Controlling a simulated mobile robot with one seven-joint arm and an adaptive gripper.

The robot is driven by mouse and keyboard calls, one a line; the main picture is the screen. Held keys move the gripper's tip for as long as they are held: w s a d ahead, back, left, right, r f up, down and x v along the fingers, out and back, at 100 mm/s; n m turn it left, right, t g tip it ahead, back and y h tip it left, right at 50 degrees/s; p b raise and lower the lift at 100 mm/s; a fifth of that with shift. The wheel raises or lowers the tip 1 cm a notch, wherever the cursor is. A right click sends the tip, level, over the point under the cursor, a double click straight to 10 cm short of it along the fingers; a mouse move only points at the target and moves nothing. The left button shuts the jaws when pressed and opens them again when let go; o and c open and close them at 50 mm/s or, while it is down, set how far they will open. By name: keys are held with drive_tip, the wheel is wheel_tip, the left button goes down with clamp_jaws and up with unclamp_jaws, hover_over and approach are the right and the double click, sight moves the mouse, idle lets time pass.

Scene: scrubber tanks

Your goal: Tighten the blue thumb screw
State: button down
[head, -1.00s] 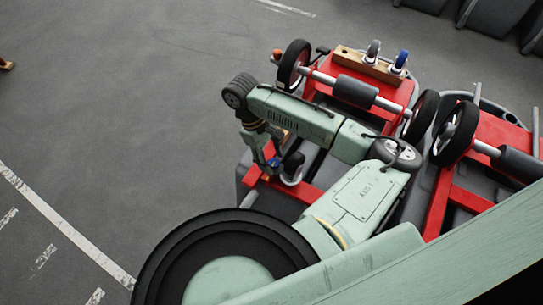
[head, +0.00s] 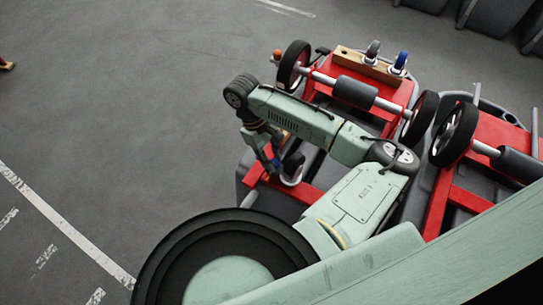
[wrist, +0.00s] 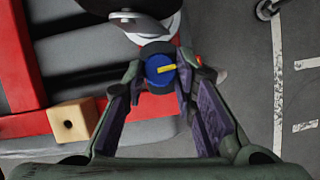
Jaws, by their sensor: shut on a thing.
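The blue thumb screw (wrist: 154,82), a round blue knob with a yellow mark on its face, shows at upper centre in the wrist view. My gripper (wrist: 160,73) has one finger on each side of it and is shut on it. In the head view my gripper (head: 270,160) points down at the near left end of the red frame (head: 310,193). The screw is small and partly hidden by the fingers there.
A white caster part (wrist: 150,25) and a dark wheel sit just beyond the screw. A small wooden block (wrist: 73,121) is left of my fingers. A second red-framed machine (head: 500,130) stands at right. Open floor (head: 130,110) lies to the left.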

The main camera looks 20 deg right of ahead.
drive_tip(key=shift+r+m+p, duration=0.15)
drive_tip(key=shift+m+p, duration=0.15)
drive_tip(key=shift+m, duration=0.1)
drive_tip(key=c, duration=1.3)
unclamp_jaws()
drive_tip(key=v, duration=1.1)
drive_tip(key=shift+w+d+r, duration=0.2)
drive_tip(key=shift+w+r, duration=0.1)
drive_tip(key=shift+r, duration=0.05)
